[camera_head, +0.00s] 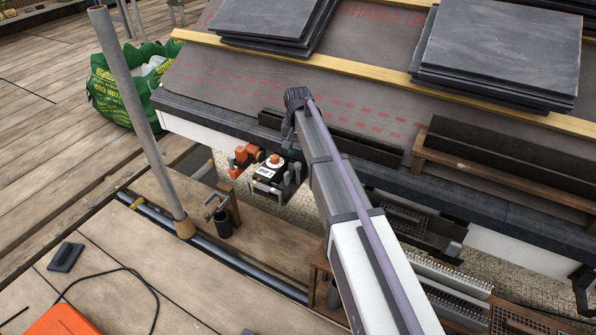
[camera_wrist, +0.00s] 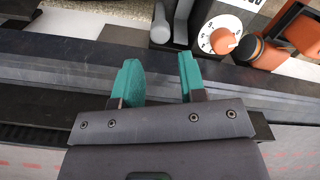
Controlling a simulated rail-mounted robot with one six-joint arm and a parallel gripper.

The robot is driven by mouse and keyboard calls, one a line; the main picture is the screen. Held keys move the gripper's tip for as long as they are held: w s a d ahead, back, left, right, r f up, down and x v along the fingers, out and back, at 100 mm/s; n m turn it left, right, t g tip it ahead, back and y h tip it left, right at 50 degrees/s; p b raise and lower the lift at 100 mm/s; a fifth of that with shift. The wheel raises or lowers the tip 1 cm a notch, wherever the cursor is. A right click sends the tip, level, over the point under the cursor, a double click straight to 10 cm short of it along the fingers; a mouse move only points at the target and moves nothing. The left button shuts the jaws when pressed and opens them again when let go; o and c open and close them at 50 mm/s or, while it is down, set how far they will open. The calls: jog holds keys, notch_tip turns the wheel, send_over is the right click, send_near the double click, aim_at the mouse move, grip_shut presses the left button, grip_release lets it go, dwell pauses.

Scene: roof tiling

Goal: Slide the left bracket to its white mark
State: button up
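In the wrist view my gripper (camera_wrist: 158,68) has two teal fingers standing apart, with nothing between them. It is over the dark roof edge (camera_wrist: 75,62). In the head view my gripper (camera_head: 288,137) is small at the end of the arm, over the same edge, and its fingers cannot be made out. A black bracket-like part (camera_head: 582,285) shows at the far right, by the white board under the eave. I cannot pick out the left bracket or its white mark with certainty in either view; my arm covers part of the eave.
A device with an orange knob (camera_head: 274,160) sits below the eave; its dial (camera_wrist: 222,38) shows in the wrist view. A grey pole (camera_head: 135,110) stands at left. Slate stacks (camera_head: 500,50) lie on the roof. A wooden rack (camera_head: 490,170) sits right of my arm.

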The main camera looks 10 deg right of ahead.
aim_at(298, 164)
notch_tip(298, 164, down, 7)
jog(key=b, duration=0.5)
jog(key=shift+f, duration=0.1)
grip_shut()
